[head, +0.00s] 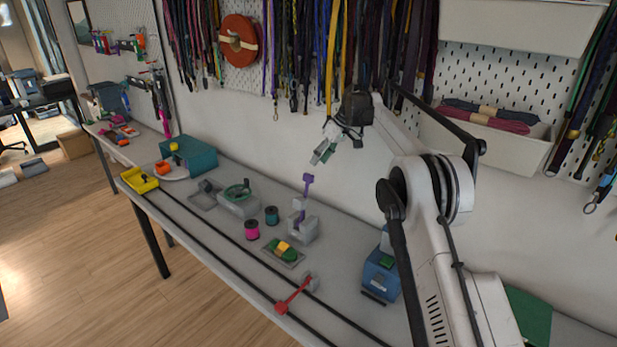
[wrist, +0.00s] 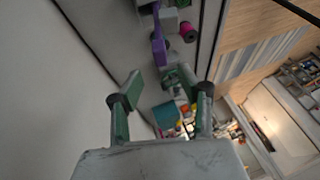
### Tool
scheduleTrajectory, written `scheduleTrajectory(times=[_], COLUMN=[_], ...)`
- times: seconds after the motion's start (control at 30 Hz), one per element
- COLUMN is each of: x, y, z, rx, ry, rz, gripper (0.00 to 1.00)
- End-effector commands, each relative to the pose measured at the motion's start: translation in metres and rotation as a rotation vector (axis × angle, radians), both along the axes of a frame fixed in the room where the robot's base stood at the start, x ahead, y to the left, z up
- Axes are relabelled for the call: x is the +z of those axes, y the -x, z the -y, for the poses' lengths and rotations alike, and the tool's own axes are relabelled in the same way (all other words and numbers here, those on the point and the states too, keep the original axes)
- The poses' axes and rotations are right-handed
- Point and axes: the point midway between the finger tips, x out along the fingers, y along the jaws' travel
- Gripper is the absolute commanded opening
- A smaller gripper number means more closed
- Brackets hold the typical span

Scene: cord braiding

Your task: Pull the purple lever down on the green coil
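The purple lever (head: 307,184) stands upright on a pale grey block (head: 303,228) near the middle of the table. It also shows in the wrist view (wrist: 158,48), beyond my fingertips. A green coil (head: 237,190) sits on a separate grey base to the left of the lever. In the wrist view, a green part (wrist: 172,78) shows between and beyond the fingers. My gripper (head: 323,153) is in the air above and slightly right of the lever, apart from it. Its green fingers are spread and empty in the wrist view (wrist: 160,82).
A magenta spool (head: 252,229) and a teal spool (head: 271,215) stand left of the lever block. Hanging cords (head: 330,60) line the wall behind.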

Motion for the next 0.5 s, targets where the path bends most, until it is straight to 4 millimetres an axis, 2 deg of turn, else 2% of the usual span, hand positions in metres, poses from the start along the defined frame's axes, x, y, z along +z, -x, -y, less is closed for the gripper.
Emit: scheduleTrajectory(times=[0.3, 0.5], x=[-0.050, -0.072], y=[-0.001, -0.002], z=[-0.027, -0.038], rx=[0.000, 0.001], ry=[0.000, 0.001], rz=[0.000, 0.001], gripper=[0.36, 0.36])
